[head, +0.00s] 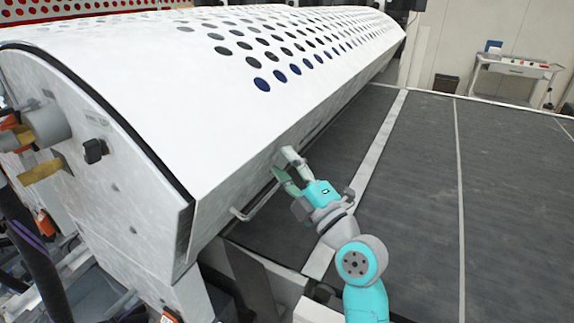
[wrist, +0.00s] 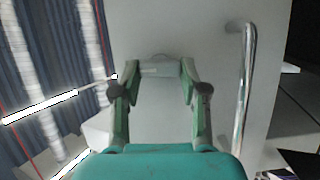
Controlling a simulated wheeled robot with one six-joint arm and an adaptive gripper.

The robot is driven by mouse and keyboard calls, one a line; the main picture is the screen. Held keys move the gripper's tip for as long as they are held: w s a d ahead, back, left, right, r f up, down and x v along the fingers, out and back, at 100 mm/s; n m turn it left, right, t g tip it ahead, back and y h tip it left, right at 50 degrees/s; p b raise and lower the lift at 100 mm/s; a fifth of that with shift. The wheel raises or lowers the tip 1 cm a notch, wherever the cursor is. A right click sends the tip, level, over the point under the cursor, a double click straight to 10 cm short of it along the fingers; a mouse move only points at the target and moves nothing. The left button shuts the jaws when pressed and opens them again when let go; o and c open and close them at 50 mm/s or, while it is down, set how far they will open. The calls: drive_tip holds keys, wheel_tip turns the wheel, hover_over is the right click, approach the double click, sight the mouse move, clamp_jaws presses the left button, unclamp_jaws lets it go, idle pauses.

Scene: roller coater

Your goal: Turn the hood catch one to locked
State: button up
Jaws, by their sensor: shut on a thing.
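The white perforated hood (head: 190,110) spans the head view, and its lower front face fills the middle of the wrist view (wrist: 210,35). My gripper (head: 284,165) is at this face, beyond the bar handle. In the wrist view its two green fingers (wrist: 161,70) are shut on a small pale grey piece (wrist: 158,68) on the face, which looks like the hood catch. Its shape and turned position are hard to make out, and in the head view the fingers hide it.
A shiny bar handle (head: 258,203) sticks out of the hood beside my gripper; it stands right of the fingers in the wrist view (wrist: 244,90). A dark belt bed (head: 410,180) lies below and right. A black knob (head: 94,151) is on the end plate.

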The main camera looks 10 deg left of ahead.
drive_tip(key=shift+f+n, duration=0.1)
drive_tip(key=shift+n, duration=0.2)
idle(0.4)
drive_tip(key=o, duration=1.1)
drive_tip(key=shift+o, duration=0.2)
drive_tip(key=v, duration=1.2)
drive_tip(key=shift+s+f, duration=0.1)
drive_tip(key=shift+f, duration=0.1)
